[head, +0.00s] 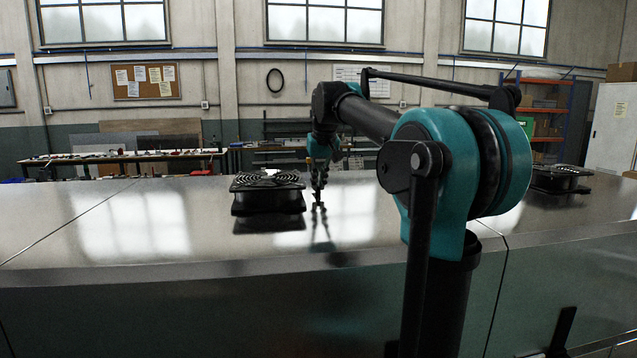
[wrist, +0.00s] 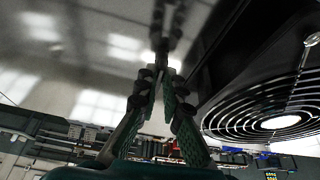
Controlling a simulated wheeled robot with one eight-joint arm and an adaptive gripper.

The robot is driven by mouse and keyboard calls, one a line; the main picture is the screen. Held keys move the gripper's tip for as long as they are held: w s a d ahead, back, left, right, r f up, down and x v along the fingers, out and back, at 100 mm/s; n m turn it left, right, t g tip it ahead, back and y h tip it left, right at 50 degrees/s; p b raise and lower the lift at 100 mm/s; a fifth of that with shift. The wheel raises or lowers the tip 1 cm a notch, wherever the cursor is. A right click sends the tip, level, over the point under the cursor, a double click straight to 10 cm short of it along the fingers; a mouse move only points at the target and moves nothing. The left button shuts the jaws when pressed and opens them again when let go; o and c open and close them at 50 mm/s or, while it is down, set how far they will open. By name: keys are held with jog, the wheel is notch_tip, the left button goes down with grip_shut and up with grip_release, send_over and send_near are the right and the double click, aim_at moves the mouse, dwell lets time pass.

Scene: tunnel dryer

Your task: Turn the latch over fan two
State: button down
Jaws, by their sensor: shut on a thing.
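My gripper (head: 318,190) reaches down to the shiny metal top of the dryer, just right of a black fan (head: 268,192) with a round wire guard. In the wrist view my gripper's fingers (wrist: 160,78) come together on a small dark latch (wrist: 161,58), which is mostly hidden between the fingertips. In the head view the latch (head: 317,205) is a small dark piece at the metal surface. Its turned angle is hard to tell. The same fan (wrist: 262,108) fills the right of the wrist view, close beside the fingers but apart from them.
A second black fan (head: 560,178) stands farther right on the dryer top (head: 130,230), partly behind my arm. The metal left of the near fan is clear. A workbench (head: 125,158) with small items runs along the back wall.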

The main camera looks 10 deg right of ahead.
jog(key=n, duration=0.1)
jog(key=n+y, duration=0.1)
jog(key=n, duration=0.2)
jog(key=shift+w+d+y, duration=0.1)
jog(key=shift+d+y, duration=0.15)
jog(key=shift+y, duration=0.05)
jog(key=n, duration=0.2)
jog(key=n+g+y, duration=0.1)
jog(key=n, duration=0.1)
jog(key=shift+w+d+n+g, duration=0.1)
jog(key=shift+d+n+g, duration=0.05)
jog(key=shift+n+g, duration=0.15)
jog(key=n, duration=0.2)
jog(key=n+g+y, duration=0.1)
jog(key=n, duration=0.1)
jog(key=shift+w+n, duration=0.2)
jog(key=shift+n, duration=0.1)
jog(key=shift+w+n+g+y, duration=0.1)
jog(key=shift+n+g+y, duration=0.2)
jog(key=shift+n+g, duration=1.1)
jog(key=shift+n+t, duration=0.4)
jog(key=shift+n, duration=0.2)
jog(key=c, duration=1.7)
grip_release()
jog(key=shift+d+r, duration=0.1)
